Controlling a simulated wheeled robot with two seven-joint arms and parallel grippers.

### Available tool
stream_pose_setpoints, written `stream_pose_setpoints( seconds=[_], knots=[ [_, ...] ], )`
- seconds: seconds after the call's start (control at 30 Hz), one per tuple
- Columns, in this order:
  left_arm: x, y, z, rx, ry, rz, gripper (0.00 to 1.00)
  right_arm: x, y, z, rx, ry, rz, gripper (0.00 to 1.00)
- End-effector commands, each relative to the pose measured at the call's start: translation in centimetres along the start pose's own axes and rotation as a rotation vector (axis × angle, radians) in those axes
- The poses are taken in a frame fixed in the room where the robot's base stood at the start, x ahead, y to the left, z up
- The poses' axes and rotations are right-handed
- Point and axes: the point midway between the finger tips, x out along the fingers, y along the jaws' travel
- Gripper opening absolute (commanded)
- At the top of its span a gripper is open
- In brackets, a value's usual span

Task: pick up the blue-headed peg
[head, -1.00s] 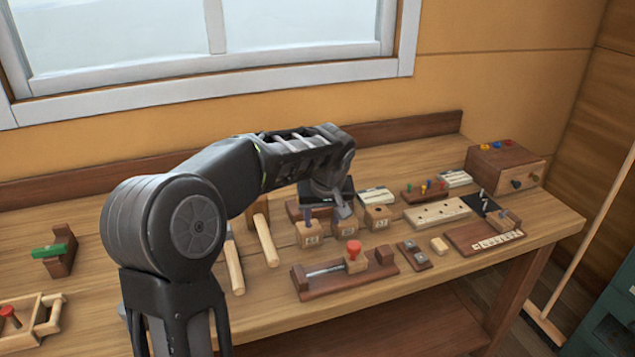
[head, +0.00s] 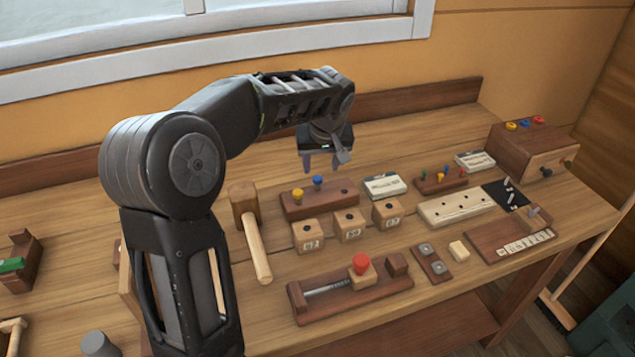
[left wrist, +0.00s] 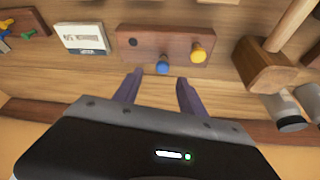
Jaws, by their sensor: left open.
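The blue-headed peg (head: 318,183) stands in a dark wooden block (head: 338,202) beside a yellow-headed peg (head: 298,194); the block also has an empty hole at its right end. My left gripper (head: 321,167) is open and empty above and behind the block, its fingers pointing down. In the left wrist view the blue-headed peg (left wrist: 163,67) shows just beyond the gap between the open fingertips (left wrist: 158,80), with no contact visible. The yellow-headed peg (left wrist: 198,53) is to its right there. My right gripper is not in view.
Several wooden cubes with holes (head: 350,226) stand in front of the block. A mallet (head: 253,232) lies to its left, and a labelled white box (head: 384,186) stands to its right. A red-knobbed clamp-like fixture (head: 350,288) is nearer the front edge.

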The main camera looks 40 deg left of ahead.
Motion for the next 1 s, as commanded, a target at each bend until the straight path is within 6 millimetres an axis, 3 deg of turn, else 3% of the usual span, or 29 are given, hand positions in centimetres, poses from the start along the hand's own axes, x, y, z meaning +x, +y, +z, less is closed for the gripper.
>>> stream_pose_setpoints(
  seconds=[0.23, 0.63, 1.0],
  knots=[
    [2.3, -0.1, 0.0, 0.000, -0.002, -0.002, 0.49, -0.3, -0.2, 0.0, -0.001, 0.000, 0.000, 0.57],
    [3.0, -0.2, 0.1, 0.000, -0.003, -0.003, 0.49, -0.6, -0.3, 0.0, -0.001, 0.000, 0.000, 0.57],
    [7.5, -0.5, 0.1, 0.000, -0.002, -0.002, 0.49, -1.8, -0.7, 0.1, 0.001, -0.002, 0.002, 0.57]
  ],
)
